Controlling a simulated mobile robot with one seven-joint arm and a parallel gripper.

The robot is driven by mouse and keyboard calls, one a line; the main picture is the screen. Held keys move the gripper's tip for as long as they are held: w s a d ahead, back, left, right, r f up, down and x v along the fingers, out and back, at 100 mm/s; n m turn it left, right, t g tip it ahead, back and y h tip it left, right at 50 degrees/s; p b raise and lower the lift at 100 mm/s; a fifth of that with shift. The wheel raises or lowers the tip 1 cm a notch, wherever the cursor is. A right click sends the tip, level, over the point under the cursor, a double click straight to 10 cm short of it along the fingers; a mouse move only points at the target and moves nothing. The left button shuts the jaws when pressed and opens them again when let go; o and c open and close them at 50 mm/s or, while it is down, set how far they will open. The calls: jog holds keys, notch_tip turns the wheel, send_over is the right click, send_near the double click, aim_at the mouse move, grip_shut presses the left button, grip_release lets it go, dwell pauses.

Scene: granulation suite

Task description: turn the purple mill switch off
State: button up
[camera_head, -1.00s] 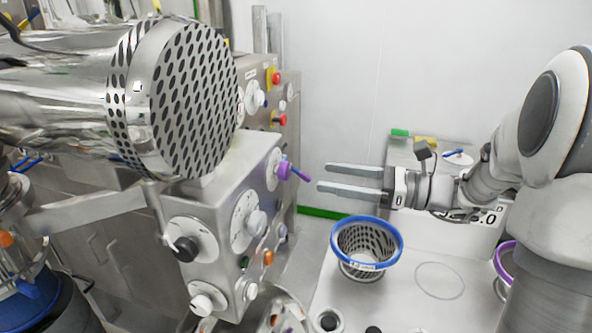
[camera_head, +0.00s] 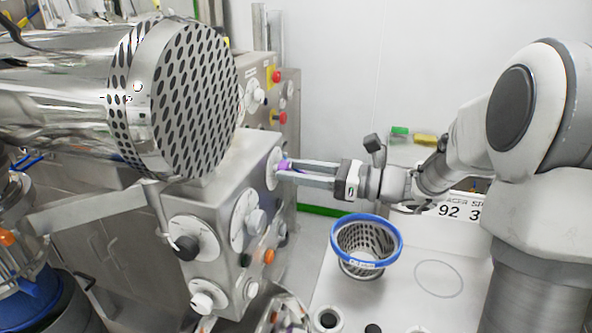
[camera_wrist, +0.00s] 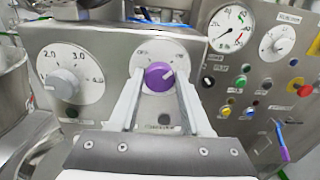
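The purple mill switch (camera_wrist: 160,77) is a round knob on a pale round dial on the steel cabinet's panel. A white mark on it points to the upper right in the wrist view; the dial lettering is too small to read. In the head view the switch (camera_head: 284,166) is partly covered by my fingers. My gripper (camera_wrist: 161,80) is open, with one finger on each side of the switch and small gaps showing. In the head view my gripper (camera_head: 279,170) reaches from the right to the panel. I cannot tell whether the fingertips touch the dial.
A larger numbered dial (camera_wrist: 69,82) sits left of the switch in the wrist view. A gauge panel with several coloured buttons and a pressure gauge (camera_wrist: 231,28) is at right. A blue-rimmed perforated basket (camera_head: 399,237) stands on the table below my arm. A perforated drum (camera_head: 195,100) overhangs the cabinet.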

grip_shut()
jog(key=shift+n+b, duration=0.4)
jog(key=shift+b, duration=0.05)
jog(key=n+b, duration=0.8)
jog(key=b, duration=0.2)
jog(key=n+b, duration=0.9)
jog(key=b, duration=0.1)
jog(key=shift+s+f, duration=0.1)
jog(key=shift+f, duration=0.1)
jog(key=shift+r+b, duration=0.1)
jog(key=shift+b, duration=0.2)
jog(key=o, duration=0.6)
grip_release()
jog(key=shift+c, duration=0.2)
